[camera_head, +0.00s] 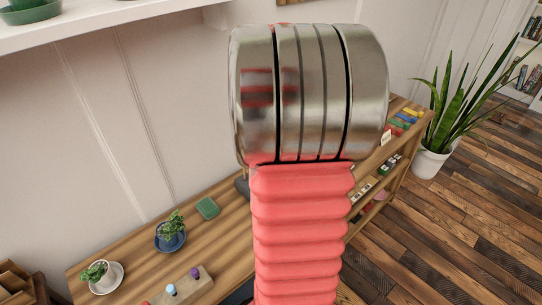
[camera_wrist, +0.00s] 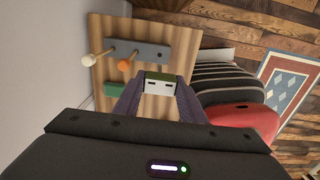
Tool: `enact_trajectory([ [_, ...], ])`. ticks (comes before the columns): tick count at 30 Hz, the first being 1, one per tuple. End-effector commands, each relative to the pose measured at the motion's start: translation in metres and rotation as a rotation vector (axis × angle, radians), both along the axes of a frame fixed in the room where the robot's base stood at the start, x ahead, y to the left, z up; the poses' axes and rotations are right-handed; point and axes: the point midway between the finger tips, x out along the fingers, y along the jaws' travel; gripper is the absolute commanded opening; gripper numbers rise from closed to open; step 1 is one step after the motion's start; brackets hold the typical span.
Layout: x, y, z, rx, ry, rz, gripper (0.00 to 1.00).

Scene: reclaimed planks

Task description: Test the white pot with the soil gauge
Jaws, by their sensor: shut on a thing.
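A small white pot (camera_head: 104,280) with a green plant stands on a white saucer at the lower left of the wooden bench in the head view. A larger white pot (camera_head: 429,162) with tall leaves stands on the floor at the right. In the wrist view my gripper (camera_wrist: 160,84) is shut on a small white and green block with two dark slots, seemingly the head of the soil gauge (camera_wrist: 160,88). Any probe below it is hidden. In the head view my own arm hides the gripper and part of the bench. The wrist view shows neither white pot.
On the bench (camera_head: 135,262) are a blue pot (camera_head: 171,241), a green block (camera_head: 207,208) and a wooden holder (camera_head: 180,291) with coloured knobs. A grey rack (camera_wrist: 150,50) with cream and orange pegs shows in the wrist view. A white shelf (camera_head: 110,22) overhangs the upper left.

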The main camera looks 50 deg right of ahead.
Motion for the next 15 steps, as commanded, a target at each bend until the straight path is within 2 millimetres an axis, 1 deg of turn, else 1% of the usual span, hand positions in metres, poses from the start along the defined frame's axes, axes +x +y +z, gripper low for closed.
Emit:
enact_trajectory([
  [10, 0.003, 0.001, -0.001, 0.000, 0.000, -0.006, 0.15],
  [13, 0.010, 0.006, -0.002, 0.000, -0.001, -0.030, 0.15],
  [15, 0.020, 0.011, -0.004, 0.000, -0.001, -0.060, 0.15],
])
